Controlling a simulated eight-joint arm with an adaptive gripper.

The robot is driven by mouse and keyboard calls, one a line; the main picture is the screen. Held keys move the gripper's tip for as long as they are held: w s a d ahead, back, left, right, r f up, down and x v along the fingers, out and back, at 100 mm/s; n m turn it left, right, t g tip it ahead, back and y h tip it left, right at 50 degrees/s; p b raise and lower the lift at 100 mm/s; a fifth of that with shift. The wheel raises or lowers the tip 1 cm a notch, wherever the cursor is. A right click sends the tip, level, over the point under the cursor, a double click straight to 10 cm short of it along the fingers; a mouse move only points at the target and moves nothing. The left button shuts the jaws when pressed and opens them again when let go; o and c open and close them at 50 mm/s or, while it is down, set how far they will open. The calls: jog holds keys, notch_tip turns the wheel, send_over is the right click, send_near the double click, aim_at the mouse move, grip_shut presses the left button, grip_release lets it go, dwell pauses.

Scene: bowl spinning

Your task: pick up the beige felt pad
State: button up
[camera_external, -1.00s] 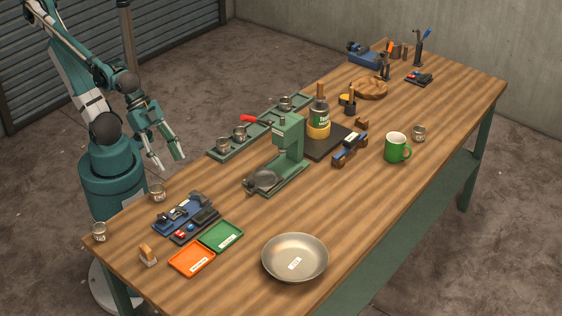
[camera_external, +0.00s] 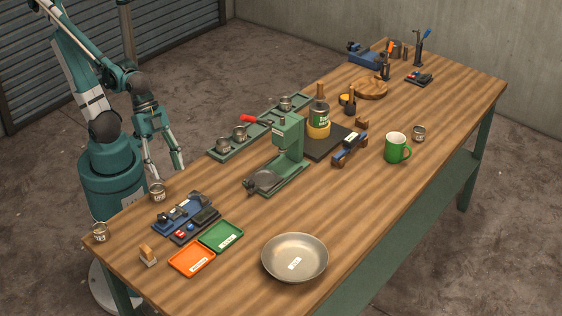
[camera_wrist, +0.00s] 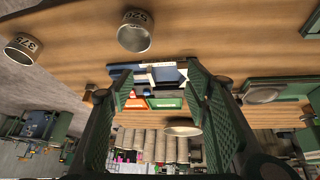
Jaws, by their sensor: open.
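A small tan block with a pale base (camera_external: 147,254) stands at the near left of the table, left of the orange tray; it may be the beige felt pad, but it is too small to be sure. My gripper (camera_external: 166,172) is open and empty, pointing down beyond the table's left edge, well apart from that block. In the wrist view my gripper (camera_wrist: 155,82) shows its two green ridged fingers spread wide, with nothing between them.
A blue tool tray (camera_external: 183,213), an orange tray (camera_external: 191,259), a green tray (camera_external: 220,236) and a metal bowl (camera_external: 295,258) lie near the front. Small cans (camera_external: 157,191) stand along the left edge. A green press (camera_external: 288,150) rises mid-table.

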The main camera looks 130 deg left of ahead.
jog(key=w+d+m+g+h+p, duration=0.2)
jog(key=w+d+m+h, duration=0.25)
jog(key=w+d, duration=0.45)
jog(key=m+g+h+p, duration=0.4)
jog(key=m+h, duration=0.2)
jog(key=m, duration=0.4)
send_near(145, 248)
jog(key=shift+s+d+f, duration=0.2)
jog(key=shift+f, duration=0.6)
jog(key=shift+w+d+f+m+g+h, duration=0.2)
jog(key=shift+w+f+m+g+h, duration=0.1)
jog(key=shift+m, duration=0.35)
jog(key=shift+w+d+f+m+g+h, duration=0.25)
jog(key=shift+f+m+g, duration=0.1)
jog(key=shift+m, duration=0.25)
jog(key=shift+s+d, duration=0.1)
jog(key=shift+x, duration=1.25)
jog(key=shift+d, duration=0.15)
jog(key=shift+b+x, duration=0.8)
jog(key=shift+x, duration=1.65)
jog(key=shift+r, duration=0.15)
